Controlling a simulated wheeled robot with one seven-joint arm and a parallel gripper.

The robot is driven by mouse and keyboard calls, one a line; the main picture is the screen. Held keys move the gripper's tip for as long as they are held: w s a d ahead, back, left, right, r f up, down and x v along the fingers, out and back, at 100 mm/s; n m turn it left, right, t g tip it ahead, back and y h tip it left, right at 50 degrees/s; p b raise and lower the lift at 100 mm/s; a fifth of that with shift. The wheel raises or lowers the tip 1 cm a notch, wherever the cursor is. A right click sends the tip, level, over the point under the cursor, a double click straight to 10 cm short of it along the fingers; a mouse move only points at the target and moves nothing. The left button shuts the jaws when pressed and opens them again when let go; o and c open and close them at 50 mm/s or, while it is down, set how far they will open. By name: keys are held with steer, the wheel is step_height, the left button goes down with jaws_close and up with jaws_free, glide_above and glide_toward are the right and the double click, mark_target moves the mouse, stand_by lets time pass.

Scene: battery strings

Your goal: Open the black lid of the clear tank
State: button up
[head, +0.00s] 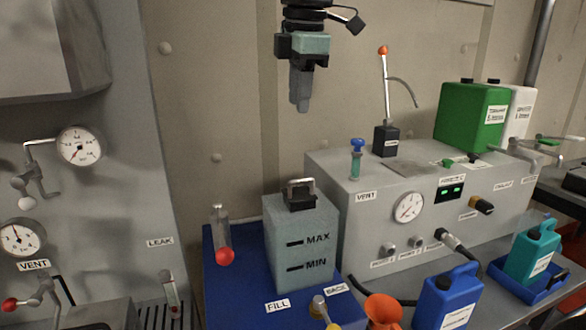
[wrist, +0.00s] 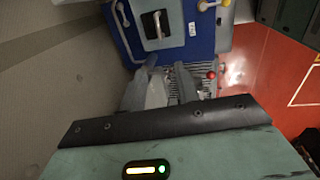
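The clear tank (head: 300,242) is a pale bluish box with MAX and MIN marks, standing upright on a blue base. Its black lid (head: 301,200) sits shut on top, with a metal loop handle (head: 300,183). In the wrist view the lid (wrist: 152,36) shows from above near the top of the picture, with the handle (wrist: 158,25) in its middle. My gripper (head: 301,106) hangs high above the tank, pointing down and touching nothing. In the wrist view its fingers (wrist: 165,67) are apart with nothing held between them, and the lid lies beyond their tips.
The blue base (head: 228,290) also carries a red-ended tube (head: 223,240) left of the tank. A grey VENT box (head: 345,225) with a gauge stands close on the right, with an orange-tipped lever (head: 384,90) above it. An orange funnel (head: 382,309) is in front. Space above the lid is clear.

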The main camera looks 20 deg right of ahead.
steer(key=p, duration=0.3)
glide_above(294, 198)
step_height(294, 198, down, 16)
steer(key=shift+f, duration=0.25)
jaws_close()
